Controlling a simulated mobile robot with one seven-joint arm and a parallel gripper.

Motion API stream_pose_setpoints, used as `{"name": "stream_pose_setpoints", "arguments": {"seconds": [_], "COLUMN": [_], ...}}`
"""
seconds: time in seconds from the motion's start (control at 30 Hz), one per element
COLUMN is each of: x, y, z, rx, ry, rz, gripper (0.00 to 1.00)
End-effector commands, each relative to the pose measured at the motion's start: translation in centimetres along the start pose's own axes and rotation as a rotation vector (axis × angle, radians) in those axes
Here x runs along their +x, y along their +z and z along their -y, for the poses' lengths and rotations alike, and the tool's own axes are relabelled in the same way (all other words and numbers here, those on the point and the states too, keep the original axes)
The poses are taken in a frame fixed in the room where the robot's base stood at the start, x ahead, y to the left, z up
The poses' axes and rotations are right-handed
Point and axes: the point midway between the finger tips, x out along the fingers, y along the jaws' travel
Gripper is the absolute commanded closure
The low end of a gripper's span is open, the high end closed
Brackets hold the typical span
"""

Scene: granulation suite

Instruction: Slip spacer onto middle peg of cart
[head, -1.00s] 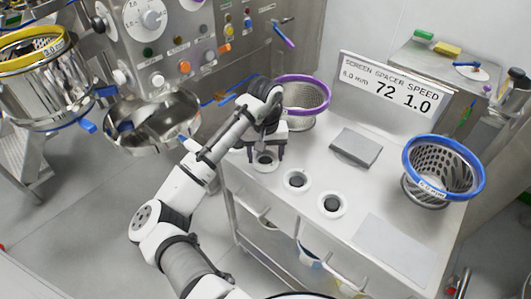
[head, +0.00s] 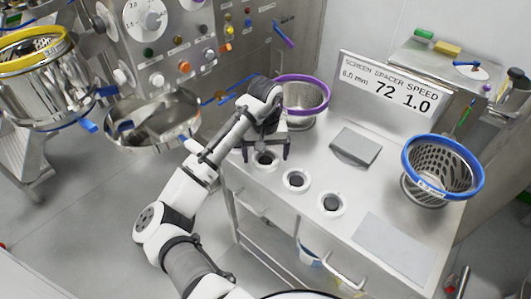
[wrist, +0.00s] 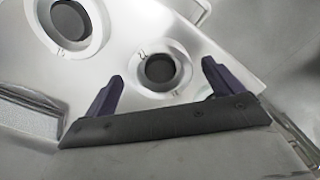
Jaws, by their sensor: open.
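Three white rings with dark round centres sit in a row on the cart top: a left ring (head: 265,160), a middle ring (head: 296,181) and a right ring (head: 331,204). I cannot tell whether the dark centres are peg tops or holes, or which ring is a loose spacer. My gripper (head: 265,152) is open and empty, just above the left ring, its fingers apart on either side. The wrist view shows that ring (wrist: 160,91) between the two spread fingers, with small unclear markings. Another ring (wrist: 70,24) is at its upper left.
On the cart (head: 391,240) stand a purple-rimmed basket (head: 303,94) behind my gripper and a blue-rimmed basket (head: 443,172) at right. A grey block (head: 356,147) lies between them, before a sign (head: 392,92) reading "6.0 mm 72 1.0".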

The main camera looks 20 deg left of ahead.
Motion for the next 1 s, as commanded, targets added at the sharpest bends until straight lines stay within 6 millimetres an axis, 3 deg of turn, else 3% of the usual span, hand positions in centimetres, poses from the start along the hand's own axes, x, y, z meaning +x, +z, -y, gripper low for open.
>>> {"name": "stream_pose_setpoints", "arguments": {"seconds": [0.17,0.7,1.0], "x": [-1.5,-11.8,-13.8], "y": [-0.1,-0.1,0.0], "z": [0.0,0.0,0.0], "rx": [0.0,-0.001,0.0], "ry": [0.0,-0.003,0.0], "rz": [-0.003,-0.004,-0.001], "gripper": [0.08,0.08,0.08]}}
